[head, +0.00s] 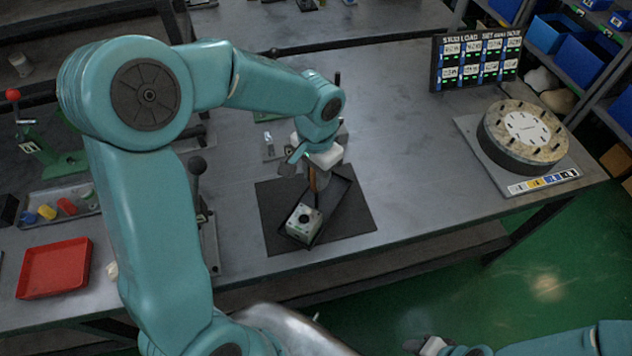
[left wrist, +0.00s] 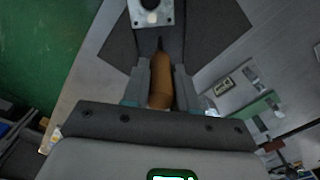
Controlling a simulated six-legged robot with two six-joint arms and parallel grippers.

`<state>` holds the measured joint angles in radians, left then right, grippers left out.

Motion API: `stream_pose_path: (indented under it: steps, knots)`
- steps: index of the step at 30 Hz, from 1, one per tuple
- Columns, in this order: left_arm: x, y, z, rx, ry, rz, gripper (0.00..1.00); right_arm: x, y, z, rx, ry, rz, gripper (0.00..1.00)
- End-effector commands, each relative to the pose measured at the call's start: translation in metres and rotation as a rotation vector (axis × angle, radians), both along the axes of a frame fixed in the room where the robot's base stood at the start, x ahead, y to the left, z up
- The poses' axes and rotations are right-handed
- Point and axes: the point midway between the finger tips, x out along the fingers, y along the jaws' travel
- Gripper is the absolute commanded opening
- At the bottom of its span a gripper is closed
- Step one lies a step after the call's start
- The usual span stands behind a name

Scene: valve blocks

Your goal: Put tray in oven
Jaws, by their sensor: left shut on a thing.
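A dark shallow tray (head: 336,207) lies on a dark mat (head: 272,215) near the bench's front edge. A pale metal valve block (head: 303,223) with a dark round hole sits at its front end. It also shows at the top of the left wrist view (left wrist: 150,12). My left gripper (head: 314,180) is shut on an orange-brown handle (left wrist: 161,78) at the tray's back side. The handle's dark tip points towards the tray; the join is hard to make out. My right gripper (head: 432,346) is at the bottom edge, partly cut off. I cannot make out an oven.
A round drum with a pale dial (head: 523,130) and a label board (head: 477,58) stand at the right of the bench. A red tray (head: 55,268), coloured parts and an upright lever (head: 197,175) are at the left. The bench between mat and drum is clear.

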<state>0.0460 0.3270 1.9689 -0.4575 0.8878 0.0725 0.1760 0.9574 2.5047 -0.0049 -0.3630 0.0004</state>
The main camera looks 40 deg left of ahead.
Motion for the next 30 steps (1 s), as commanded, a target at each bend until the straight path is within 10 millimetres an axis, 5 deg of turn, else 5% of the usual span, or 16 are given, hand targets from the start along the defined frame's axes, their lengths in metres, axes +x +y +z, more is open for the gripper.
stream_pose_path:
  steps: [6,20,21,23,30]
  knots:
    - [-0.002,0.000,-0.031,0.000,0.004,-0.001,0.00,0.000,0.000,0.001,0.000,0.000,0.000,0.43]
    - [-0.001,0.000,-0.041,0.000,-0.001,-0.001,0.00,0.000,0.000,-0.004,0.000,0.000,0.000,0.43]
    - [-0.001,0.000,-0.040,-0.001,0.001,-0.001,0.37,0.000,0.000,-0.003,0.000,0.000,0.000,0.43]
    - [-0.001,0.000,-0.040,-0.001,0.001,-0.001,0.53,0.000,0.000,-0.003,0.000,0.000,0.000,0.43]
    - [-0.001,0.000,-0.039,-0.001,0.001,-0.001,0.53,0.000,0.000,-0.002,0.000,0.000,0.000,0.43]
